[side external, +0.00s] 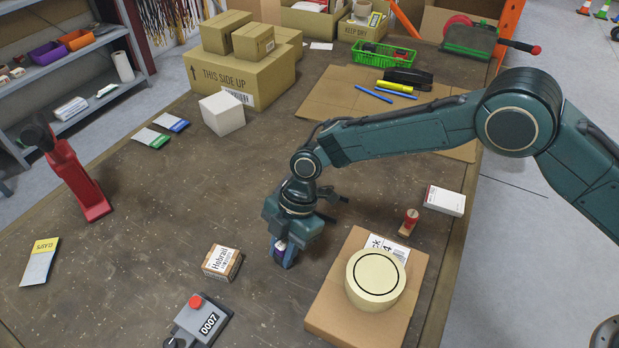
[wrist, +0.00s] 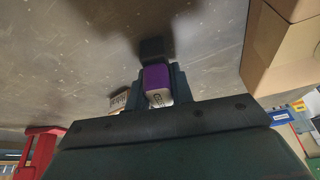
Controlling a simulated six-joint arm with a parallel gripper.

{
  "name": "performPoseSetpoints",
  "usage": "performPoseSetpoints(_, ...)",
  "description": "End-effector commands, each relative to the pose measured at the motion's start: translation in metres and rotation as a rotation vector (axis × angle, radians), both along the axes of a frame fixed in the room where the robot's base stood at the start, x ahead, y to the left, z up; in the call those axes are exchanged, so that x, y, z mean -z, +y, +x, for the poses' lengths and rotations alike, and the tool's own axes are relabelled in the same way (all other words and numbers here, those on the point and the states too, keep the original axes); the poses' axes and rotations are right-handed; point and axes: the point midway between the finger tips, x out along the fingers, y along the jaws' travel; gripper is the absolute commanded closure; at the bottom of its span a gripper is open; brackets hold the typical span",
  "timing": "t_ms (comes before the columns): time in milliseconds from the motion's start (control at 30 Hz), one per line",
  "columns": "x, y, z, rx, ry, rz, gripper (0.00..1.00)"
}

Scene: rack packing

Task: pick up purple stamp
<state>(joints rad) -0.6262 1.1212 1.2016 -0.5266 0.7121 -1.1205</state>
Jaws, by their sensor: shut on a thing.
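The purple stamp (wrist: 156,77) is between the fingers of my gripper (wrist: 155,72) in the wrist view. It shows a purple body and a pale end with a dark mark. In the side view my gripper (side external: 284,254) points down at the table left of the cardboard box, shut on the purple stamp (side external: 279,250). The fingers hide most of the stamp there. I cannot tell whether the stamp still touches the table.
A small Hebrail box (side external: 221,262) and a grey counter with a red button (side external: 197,322) stand near my gripper. A cardboard box (side external: 330,310) bearing a tape roll (side external: 375,279) is to the right. A red-topped stamp (side external: 409,221) stands beyond.

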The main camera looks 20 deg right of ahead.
Motion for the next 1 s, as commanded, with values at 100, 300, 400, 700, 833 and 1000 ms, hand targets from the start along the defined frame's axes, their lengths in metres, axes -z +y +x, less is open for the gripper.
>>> performPoseSetpoints(100, -0.005, 0.0, 0.0, 0.0, -0.001, 0.002, 1.0)
performPoseSetpoints(300, -0.024, 0.0, 0.001, 0.0, -0.002, 0.001, 1.0)
performPoseSetpoints(400, -0.039, 0.0, 0.001, 0.0, -0.003, 0.002, 1.0)
performPoseSetpoints(700, -0.102, 0.001, 0.001, 0.0, -0.003, 0.003, 1.0)
performPoseSetpoints(833, -0.131, 0.001, 0.001, -0.001, -0.004, 0.005, 1.0)
performPoseSetpoints(1000, -0.163, 0.001, 0.001, -0.001, -0.002, 0.004, 1.0)
